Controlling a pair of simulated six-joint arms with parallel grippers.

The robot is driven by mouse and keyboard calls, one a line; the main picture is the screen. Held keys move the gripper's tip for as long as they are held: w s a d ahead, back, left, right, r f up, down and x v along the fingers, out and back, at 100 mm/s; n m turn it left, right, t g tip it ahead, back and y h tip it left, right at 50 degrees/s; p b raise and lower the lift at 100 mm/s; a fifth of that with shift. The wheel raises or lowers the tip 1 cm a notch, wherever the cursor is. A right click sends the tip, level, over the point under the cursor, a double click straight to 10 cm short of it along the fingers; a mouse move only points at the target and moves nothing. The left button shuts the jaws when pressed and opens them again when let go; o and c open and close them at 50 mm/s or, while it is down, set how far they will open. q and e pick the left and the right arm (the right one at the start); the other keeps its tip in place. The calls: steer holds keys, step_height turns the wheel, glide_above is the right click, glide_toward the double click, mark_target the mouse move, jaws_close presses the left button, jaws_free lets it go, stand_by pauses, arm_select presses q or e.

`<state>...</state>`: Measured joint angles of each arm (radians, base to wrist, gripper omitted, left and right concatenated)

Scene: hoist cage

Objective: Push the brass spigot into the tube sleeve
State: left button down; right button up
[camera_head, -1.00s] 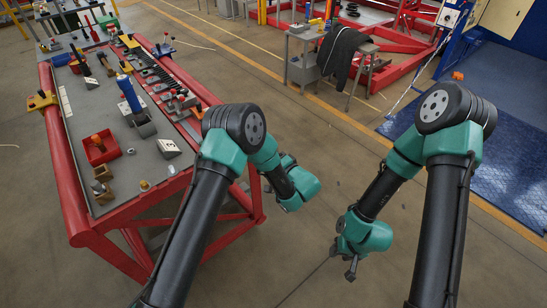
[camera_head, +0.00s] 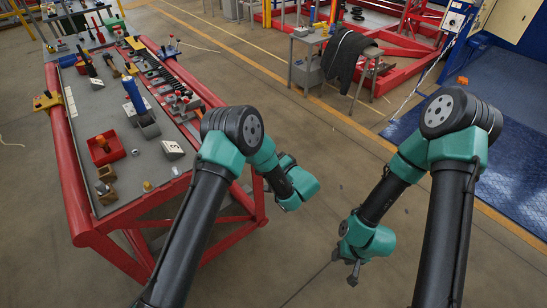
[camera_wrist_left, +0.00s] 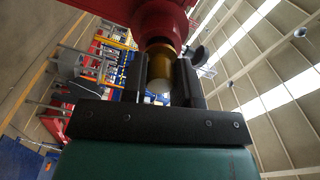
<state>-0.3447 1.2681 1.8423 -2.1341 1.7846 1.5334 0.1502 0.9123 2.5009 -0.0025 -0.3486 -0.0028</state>
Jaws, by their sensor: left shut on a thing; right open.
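In the left wrist view my left gripper (camera_wrist_left: 160,88) is shut on the brass spigot (camera_wrist_left: 160,68), a short gold-coloured cylinder with a pale rounded end facing the camera. The spigot's far end meets the dark mouth of a red tube sleeve (camera_wrist_left: 160,20). It looks lined up with the mouth, but how deep it sits inside I cannot tell. In the head view my left arm reaches beside the red bench, and its fingers and the spigot are hidden behind the wrist. My right gripper (camera_head: 353,271) is open and empty, hanging above the bare floor.
The red-framed bench (camera_head: 110,217) on the left carries a red bin (camera_head: 104,150), a blue-handled tool (camera_head: 133,95) and several fixtures. A grey cart (camera_head: 305,66) with a dark cloth (camera_head: 346,58) stands at the back. The floor around the right gripper is free.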

arm_select(q)
steer(key=shift+w+a, duration=0.45)
steer(key=shift+w, duration=0.1)
steer(key=c, duration=0.8)
jaws_free()
steer(key=shift+s, duration=0.1)
steer(key=v, duration=1.7)
steer(key=shift+d+f, duration=0.1)
